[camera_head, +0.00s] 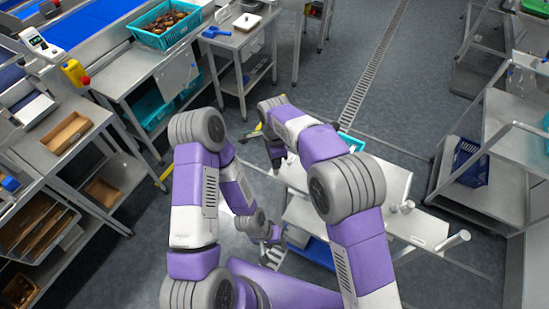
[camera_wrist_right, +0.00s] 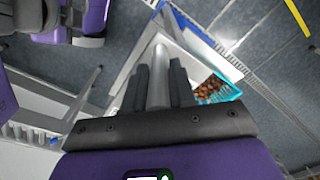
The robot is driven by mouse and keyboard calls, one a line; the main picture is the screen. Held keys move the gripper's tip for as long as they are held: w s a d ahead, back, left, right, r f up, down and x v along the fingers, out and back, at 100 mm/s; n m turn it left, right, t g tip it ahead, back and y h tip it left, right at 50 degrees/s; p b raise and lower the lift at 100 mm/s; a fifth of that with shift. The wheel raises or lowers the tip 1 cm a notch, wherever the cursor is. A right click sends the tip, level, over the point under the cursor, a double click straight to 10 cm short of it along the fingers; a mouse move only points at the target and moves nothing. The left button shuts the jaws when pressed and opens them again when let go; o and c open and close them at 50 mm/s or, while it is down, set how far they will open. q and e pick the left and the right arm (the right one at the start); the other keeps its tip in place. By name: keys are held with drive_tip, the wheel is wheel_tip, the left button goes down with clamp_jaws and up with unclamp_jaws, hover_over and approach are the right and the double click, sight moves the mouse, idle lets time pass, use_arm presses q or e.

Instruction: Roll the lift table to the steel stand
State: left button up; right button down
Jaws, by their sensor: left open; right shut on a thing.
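The lift table (camera_head: 388,182) is a light steel table right of my arms in the head view, partly hidden behind my right arm. A teal crate (camera_head: 350,144) shows at its far side. My right gripper (camera_head: 274,152) is at the far end of my right arm; in the right wrist view its dark fingers (camera_wrist_right: 157,85) are shut on a pale round handle bar (camera_wrist_right: 158,62). The teal crate with brown dates (camera_wrist_right: 210,88) shows beside it there. My left gripper (camera_head: 270,236) is open, lower down, close to the table's near-left side. A steel stand (camera_head: 232,40) stands at the top.
A blue scoop (camera_head: 214,32) lies on the stand. A workbench (camera_head: 150,75) with a teal crate of dates (camera_head: 166,22) is upper left. A grey rack (camera_head: 515,130) with a dark blue crate (camera_head: 466,160) is at right. Floor with a drain grate (camera_head: 372,70) is clear at upper middle.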

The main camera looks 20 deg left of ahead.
drive_tip(key=c, duration=0.9)
unclamp_jaws()
drive_tip(key=shift+w+a, duration=0.15)
drive_tip(key=shift+w, duration=0.05)
drive_tip(key=shift+c, duration=0.2)
drive_tip(key=shift+s+r, duration=0.1)
wheel_tip(320, 180, up, 8)
drive_tip(key=shift+f, duration=0.2)
